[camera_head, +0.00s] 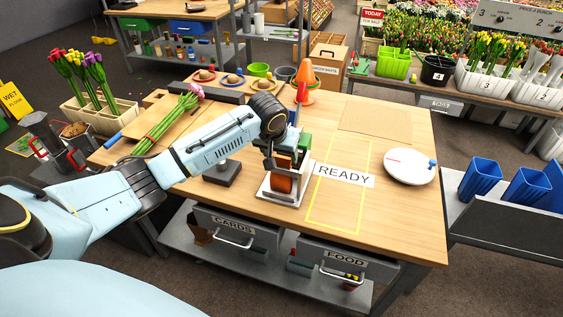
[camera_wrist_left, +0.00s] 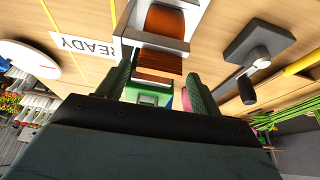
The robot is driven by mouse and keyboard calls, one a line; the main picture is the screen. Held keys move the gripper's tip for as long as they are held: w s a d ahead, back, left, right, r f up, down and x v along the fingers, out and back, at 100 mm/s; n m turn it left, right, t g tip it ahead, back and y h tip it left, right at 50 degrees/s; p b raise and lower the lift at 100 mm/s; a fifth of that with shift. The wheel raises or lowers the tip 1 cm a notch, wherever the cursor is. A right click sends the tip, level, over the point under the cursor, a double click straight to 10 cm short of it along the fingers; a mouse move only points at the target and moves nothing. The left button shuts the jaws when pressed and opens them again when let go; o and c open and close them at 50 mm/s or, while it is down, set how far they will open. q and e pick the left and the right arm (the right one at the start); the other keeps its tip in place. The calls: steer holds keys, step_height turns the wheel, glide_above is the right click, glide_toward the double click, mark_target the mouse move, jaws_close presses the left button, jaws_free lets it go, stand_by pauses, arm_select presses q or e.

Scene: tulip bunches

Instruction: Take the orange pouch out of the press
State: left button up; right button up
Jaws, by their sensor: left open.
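The press (camera_head: 264,192), a white frame, stands on the wooden table left of the READY label. The orange pouch (camera_head: 281,182) shows as an orange-brown shape inside the frame; in the wrist view the pouch (camera_wrist_left: 166,22) sits between white bars. My left gripper (camera_head: 286,146) is directly over the press from behind, its green fingers apart. In the left wrist view the open gripper (camera_wrist_left: 160,84) has a brown block and a green part showing between or beyond its fingers; whether it touches them I cannot tell. My right gripper is in neither view.
A dark block with a lever (camera_head: 222,173) stands left of the press. A yellow-outlined area with the READY label (camera_head: 344,174) lies to the right, clear. An orange cone (camera_head: 305,75) and tulips (camera_head: 165,125) are on the table.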

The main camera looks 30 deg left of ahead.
mark_target(281, 157)
arm_select(q)
steer(key=shift+b+x, duration=0.35)
steer(key=shift+x, duration=2.35)
steer(key=shift+c, duration=0.4)
steer(key=c, duration=0.7)
steer(key=shift+r, duration=0.1)
steer(key=shift+r+p, duration=0.2)
steer(key=shift+p, duration=0.5)
